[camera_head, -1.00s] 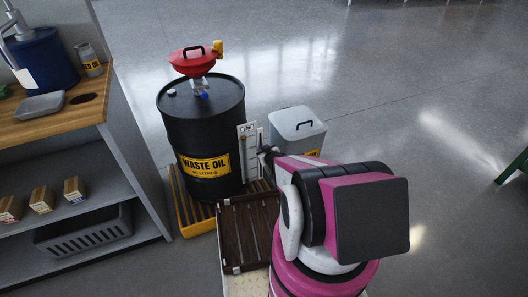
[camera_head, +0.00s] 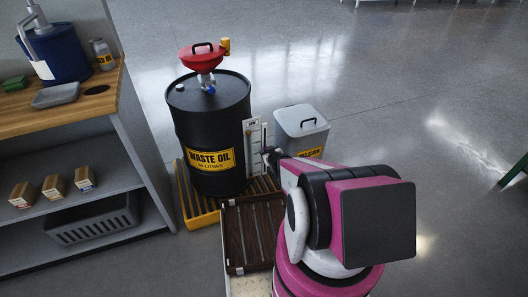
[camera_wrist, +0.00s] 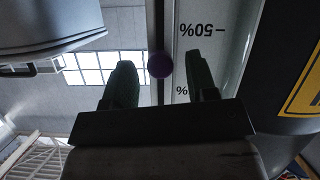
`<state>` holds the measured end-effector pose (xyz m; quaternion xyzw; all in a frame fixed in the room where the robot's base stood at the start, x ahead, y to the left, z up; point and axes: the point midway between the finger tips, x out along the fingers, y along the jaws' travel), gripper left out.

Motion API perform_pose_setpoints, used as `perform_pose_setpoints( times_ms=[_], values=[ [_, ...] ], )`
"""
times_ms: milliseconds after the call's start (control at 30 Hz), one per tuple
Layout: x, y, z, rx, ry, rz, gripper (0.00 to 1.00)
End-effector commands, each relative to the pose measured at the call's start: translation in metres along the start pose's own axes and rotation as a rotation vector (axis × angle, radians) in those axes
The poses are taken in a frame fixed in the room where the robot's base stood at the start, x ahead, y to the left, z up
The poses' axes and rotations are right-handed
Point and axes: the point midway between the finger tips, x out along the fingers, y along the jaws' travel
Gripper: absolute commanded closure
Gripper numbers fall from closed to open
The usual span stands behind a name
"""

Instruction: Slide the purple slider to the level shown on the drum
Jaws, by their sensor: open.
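The purple slider (camera_wrist: 160,65) is a round knob on a vertical track beside a white scale strip (camera_wrist: 202,48) in the wrist view. The strip appears upside down, with a 50% mark and part of another percent mark. My gripper (camera_wrist: 160,60) is open, with one dark finger on each side of the knob in the picture; I cannot tell if either touches it. In the head view my gripper (camera_head: 270,156) is at the white gauge panel (camera_head: 251,145) beside the black waste oil drum (camera_head: 212,125). The slider is too small to make out there.
The drum stands on a yellow-edged pallet (camera_head: 200,217), with a red funnel (camera_head: 202,58) on top. A grey lidded bin (camera_head: 302,130) is close behind my gripper. A shelf bench (camera_head: 140,150) stands at left. A brown slatted panel (camera_head: 250,240) lies in front. Floor at right is open.

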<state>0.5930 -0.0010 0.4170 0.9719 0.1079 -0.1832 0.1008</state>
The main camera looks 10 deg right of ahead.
Motion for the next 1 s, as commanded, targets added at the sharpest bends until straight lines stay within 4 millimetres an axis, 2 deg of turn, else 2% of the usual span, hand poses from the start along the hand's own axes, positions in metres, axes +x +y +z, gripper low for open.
perform_pose_setpoints(
  times_ms=[367,1000],
  values=[
    [-0.017,0.006,-0.037,-0.001,0.001,0.000,0.48],
    [-0.062,-0.066,-0.084,0.000,0.001,-0.002,0.48]
  ],
)
